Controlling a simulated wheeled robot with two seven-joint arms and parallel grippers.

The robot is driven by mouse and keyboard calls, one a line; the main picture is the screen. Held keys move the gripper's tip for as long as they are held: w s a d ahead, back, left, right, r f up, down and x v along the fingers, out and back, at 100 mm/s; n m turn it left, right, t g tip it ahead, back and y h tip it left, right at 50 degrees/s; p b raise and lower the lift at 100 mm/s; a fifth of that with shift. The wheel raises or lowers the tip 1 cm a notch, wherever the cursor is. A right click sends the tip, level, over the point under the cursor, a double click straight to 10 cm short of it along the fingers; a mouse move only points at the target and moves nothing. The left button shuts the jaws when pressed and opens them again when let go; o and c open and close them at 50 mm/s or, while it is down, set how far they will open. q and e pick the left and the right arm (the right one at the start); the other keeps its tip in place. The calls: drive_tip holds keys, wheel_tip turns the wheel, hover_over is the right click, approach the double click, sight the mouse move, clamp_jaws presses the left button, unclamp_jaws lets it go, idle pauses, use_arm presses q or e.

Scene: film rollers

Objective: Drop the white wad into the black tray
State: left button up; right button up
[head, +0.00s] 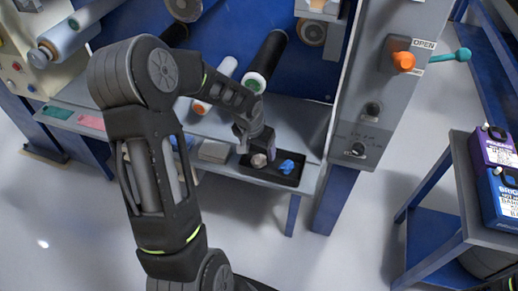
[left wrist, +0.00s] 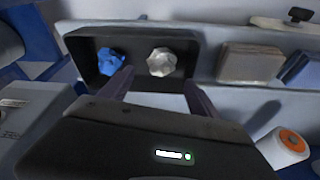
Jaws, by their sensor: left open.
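The black tray (head: 247,170) sits on the grey shelf of the machine. The white wad (head: 259,160) lies inside it, left of a blue wad (head: 287,166). In the left wrist view the tray (left wrist: 92,83) is at the top, with the white wad (left wrist: 161,62) right of the blue wad (left wrist: 111,62). My left gripper (head: 260,149) hangs over the tray, close to the white wad. In the left wrist view its two fingers (left wrist: 158,84) are spread, with the white wad beyond the gap and apart from both. My right gripper is not in view.
A grey block (head: 214,151) and blue items stand left of the tray on the shelf (head: 228,122). Rollers (head: 265,62) jut out above. A control panel with an orange knob (head: 404,61) is at right. A cart (head: 462,185) holds purple and blue boxes.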

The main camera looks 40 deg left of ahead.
use_arm(q)
drive_tip(key=p+v, duration=0.1)
drive_tip(key=v, duration=1)
drive_tip(key=shift+r, duration=0.2)
drive_tip(key=shift+s, duration=0.1)
